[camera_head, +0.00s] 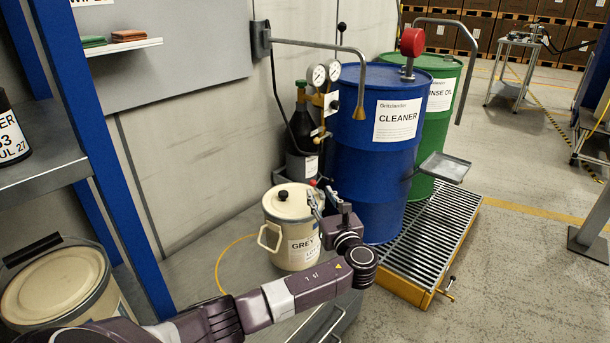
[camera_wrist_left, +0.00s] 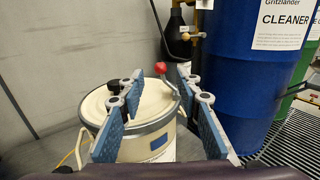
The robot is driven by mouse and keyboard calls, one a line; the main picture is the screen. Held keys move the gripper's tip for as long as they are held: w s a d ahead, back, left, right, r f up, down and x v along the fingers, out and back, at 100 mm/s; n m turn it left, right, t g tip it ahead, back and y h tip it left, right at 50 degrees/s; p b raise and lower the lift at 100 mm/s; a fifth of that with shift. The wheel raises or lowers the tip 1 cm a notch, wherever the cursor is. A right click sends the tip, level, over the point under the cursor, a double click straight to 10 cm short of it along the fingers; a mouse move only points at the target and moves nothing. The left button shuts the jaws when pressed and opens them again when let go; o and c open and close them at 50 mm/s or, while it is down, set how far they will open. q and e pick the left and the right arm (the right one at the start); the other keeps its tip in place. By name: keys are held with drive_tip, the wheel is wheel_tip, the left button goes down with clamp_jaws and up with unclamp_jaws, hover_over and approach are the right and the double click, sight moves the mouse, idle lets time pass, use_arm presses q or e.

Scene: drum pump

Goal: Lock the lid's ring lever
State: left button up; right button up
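A cream pail (camera_head: 291,240) labelled GREY stands on a low grey surface, its cream lid (camera_head: 290,203) with a black knob on top. A metal ring (camera_wrist_left: 160,123) runs around the lid's rim. The lever's red knob (camera_head: 313,183) sticks up at the rim; it also shows in the wrist view (camera_wrist_left: 161,68). How the lever sits against the ring is too small to tell. My left gripper (camera_head: 322,197) is over the pail's right side. In the wrist view its blue-padded fingers (camera_wrist_left: 160,84) are spread and empty, with the red knob seen between their tips. My right gripper is out of view.
A blue CLEANER drum (camera_head: 375,155) stands close right of the pail, on a yellow grated pallet (camera_head: 440,240) with a green drum (camera_head: 440,110). A gas bottle with gauges (camera_head: 302,130) is behind. A blue-post shelf (camera_head: 110,190) and another cream-lidded container (camera_head: 55,287) are left.

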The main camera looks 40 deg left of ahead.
sight(314, 185)
use_arm(q)
drive_tip(key=b+x, duration=0.1)
drive_tip(key=x, duration=0.5)
drive_tip(key=shift+f+b, duration=0.25)
drive_tip(key=shift+b, duration=0.15)
drive_tip(key=shift+x, duration=0.9)
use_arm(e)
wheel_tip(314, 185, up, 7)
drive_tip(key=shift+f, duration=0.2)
use_arm(q)
drive_tip(key=shift+c, duration=0.7)
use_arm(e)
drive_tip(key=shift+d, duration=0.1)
use_arm(q)
clamp_jaws()
